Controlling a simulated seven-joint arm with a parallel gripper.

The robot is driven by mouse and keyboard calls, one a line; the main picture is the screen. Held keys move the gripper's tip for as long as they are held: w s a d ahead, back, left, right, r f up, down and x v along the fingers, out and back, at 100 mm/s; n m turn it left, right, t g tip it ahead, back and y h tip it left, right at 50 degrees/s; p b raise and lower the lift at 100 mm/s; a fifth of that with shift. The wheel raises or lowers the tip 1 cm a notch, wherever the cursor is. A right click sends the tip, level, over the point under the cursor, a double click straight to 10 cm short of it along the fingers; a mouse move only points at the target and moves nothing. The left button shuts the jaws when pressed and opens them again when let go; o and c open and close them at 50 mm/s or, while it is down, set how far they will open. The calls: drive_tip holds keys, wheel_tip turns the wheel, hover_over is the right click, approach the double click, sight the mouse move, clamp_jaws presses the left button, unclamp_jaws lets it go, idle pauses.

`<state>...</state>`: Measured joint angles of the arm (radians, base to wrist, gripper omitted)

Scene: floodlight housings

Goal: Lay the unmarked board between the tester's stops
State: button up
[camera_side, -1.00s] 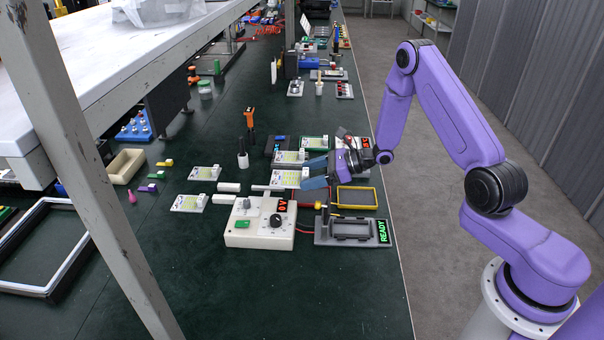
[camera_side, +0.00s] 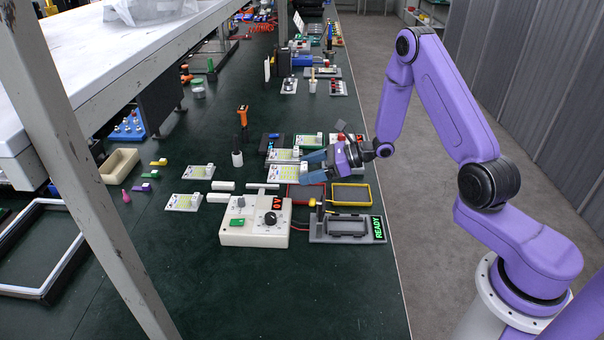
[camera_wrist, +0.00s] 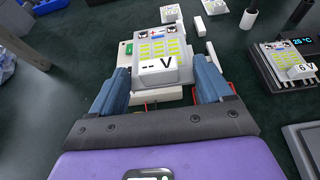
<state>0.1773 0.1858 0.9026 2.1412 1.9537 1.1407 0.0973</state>
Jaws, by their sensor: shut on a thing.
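My gripper (camera_side: 312,166) is shut on a pale board (camera_side: 284,174) with yellow-green patches. In the wrist view the board (camera_wrist: 160,48) sits between my gripper's (camera_wrist: 162,88) two blue fingers, and its white label block reads "-- V". In the side view it is held just behind the red-rimmed tray (camera_side: 306,193). The tester (camera_side: 345,229) is a grey fixture with a recess and a green "READY" display, near the front right of the bench. Its recess looks empty. The stops are too small to make out clearly.
A white supply box (camera_side: 256,221) with a knob and red display stands left of the tester. A yellow-rimmed tray (camera_side: 351,194) lies behind the tester. Other boards (camera_side: 198,172) lie to the left. In the wrist view, a "6 V" board (camera_wrist: 285,62) rests on a black finned block.

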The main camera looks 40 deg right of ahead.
wheel_tip(320, 180, up, 4)
hover_over(367, 224)
wheel_tip(367, 224, down, 10)
drive_tip(key=shift+s+r, duration=0.1)
drive_tip(key=shift+r, duration=0.05)
drive_tip(key=shift+f, duration=3.35)
drive_tip(key=shift+f, duration=0.4)
drive_tip(key=o, duration=1)
drive_tip(key=shift+d, duration=0.1)
